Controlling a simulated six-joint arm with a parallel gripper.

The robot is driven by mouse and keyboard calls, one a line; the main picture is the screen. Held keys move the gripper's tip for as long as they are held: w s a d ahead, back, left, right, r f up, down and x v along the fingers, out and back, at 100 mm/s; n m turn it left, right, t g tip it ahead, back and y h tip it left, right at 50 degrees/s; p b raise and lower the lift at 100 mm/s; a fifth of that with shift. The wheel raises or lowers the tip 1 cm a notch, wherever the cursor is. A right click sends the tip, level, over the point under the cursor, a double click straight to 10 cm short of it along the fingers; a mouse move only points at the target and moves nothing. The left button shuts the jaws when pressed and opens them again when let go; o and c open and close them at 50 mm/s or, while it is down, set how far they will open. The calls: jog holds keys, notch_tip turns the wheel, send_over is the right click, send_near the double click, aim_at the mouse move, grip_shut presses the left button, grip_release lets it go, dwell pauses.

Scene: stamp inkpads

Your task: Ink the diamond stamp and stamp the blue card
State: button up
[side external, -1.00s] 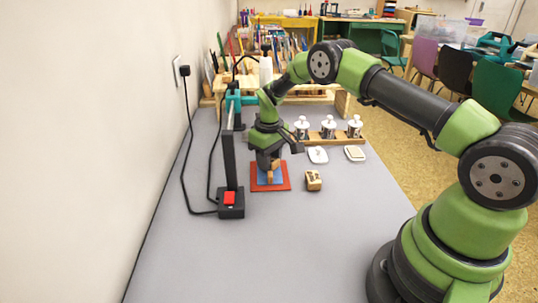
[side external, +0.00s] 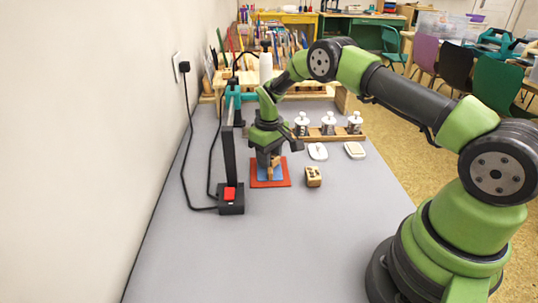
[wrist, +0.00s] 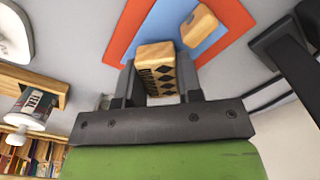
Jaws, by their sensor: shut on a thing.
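My gripper (wrist: 155,85) is shut on a wooden block stamp with dark diamonds on its side (wrist: 157,70). It holds the stamp above the blue card (wrist: 172,18), which lies on a red mat (wrist: 233,18). In the side view my gripper (side external: 270,153) is over the card (side external: 262,174), and the fingers partly hide the stamp. I cannot tell whether the stamp touches the card. A second pale wooden piece (wrist: 199,25) shows over the card in the wrist view. The stamp's underside is hidden.
Another wooden block with dark marks (side external: 313,177) stands right of the red mat. Two white pads (side external: 318,151) (side external: 355,150) lie behind it, before a wooden rack of jars (side external: 328,137). A dark post with a red-button base (side external: 231,203) stands left. The front table is clear.

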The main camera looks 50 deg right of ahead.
jog(key=shift+f, duration=0.45)
dwell(1.0)
jog(key=shift+r, duration=0.1)
jog(key=shift+r, duration=3.45)
